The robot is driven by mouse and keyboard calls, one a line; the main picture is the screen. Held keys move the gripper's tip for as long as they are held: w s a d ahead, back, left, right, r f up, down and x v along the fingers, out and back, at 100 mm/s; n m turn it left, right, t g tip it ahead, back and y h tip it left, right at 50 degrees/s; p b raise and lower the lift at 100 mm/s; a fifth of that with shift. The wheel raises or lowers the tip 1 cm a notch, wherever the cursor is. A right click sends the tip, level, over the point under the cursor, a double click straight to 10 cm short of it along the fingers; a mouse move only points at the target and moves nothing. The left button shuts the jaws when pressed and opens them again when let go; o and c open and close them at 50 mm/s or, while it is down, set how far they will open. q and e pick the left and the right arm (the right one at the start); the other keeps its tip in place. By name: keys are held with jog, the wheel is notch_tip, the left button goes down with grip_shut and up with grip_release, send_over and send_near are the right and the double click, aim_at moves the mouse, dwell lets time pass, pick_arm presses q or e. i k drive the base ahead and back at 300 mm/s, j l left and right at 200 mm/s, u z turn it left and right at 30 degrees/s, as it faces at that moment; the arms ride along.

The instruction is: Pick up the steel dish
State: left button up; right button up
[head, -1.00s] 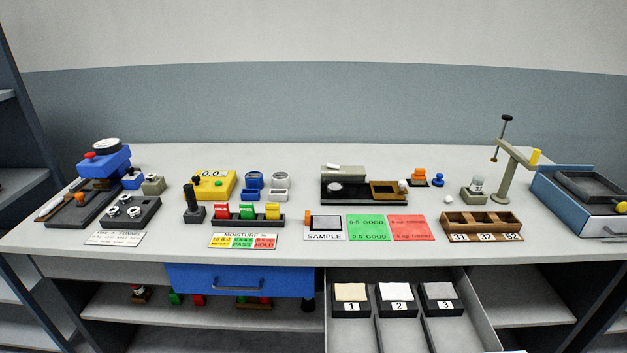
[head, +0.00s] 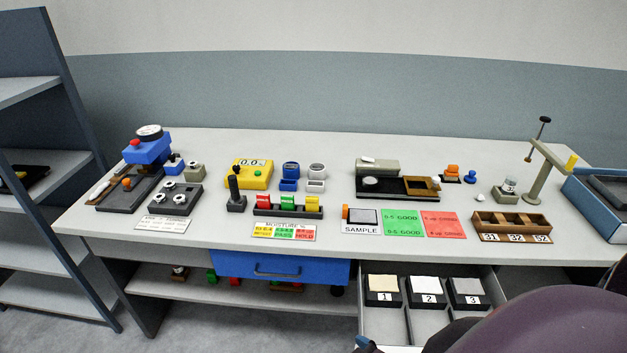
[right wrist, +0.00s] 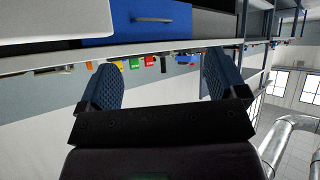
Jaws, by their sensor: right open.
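A small round steel-coloured dish (head: 370,183) sits at the left of the black base of a grey-topped device in the middle of the bench. It is small in the head view, so I cannot be sure it is the steel dish. My right gripper (right wrist: 161,78) is open and empty in the right wrist view, where the bench appears upside down. It is apart from the bench objects, with the blue drawer (right wrist: 136,22) beyond it. My left gripper is not in view.
The bench (head: 330,145) has free room along its back. A grey drawer with several numbered sample blocks (head: 428,289) stands open at the front. A shelf rack (head: 45,160) stands at the left. My purple-and-dark arm covers the lower right corner.

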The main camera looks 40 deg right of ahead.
aim_at(370, 182)
jog(key=u, duration=0.4)
jog(key=i+u, duration=0.1)
jog(key=u, duration=0.75)
jog(key=i+u, duration=0.1)
jog(key=u, duration=0.75)
jog(key=l+u, duration=0.1)
jog(key=u, duration=0.35)
jog(key=l+z, duration=0.3)
jog(key=i+l+z, duration=0.25)
jog(key=l+z, duration=0.1)
jog(key=z, duration=0.4)
jog(key=l+z, duration=0.15)
jog(key=z, duration=0.35)
jog(key=l+z, duration=0.15)
jog(key=z, duration=0.3)
jog(key=l+z, duration=0.1)
jog(key=z, duration=0.4)
jog(key=i+l+z, duration=0.1)
jog(key=z, duration=0.4)
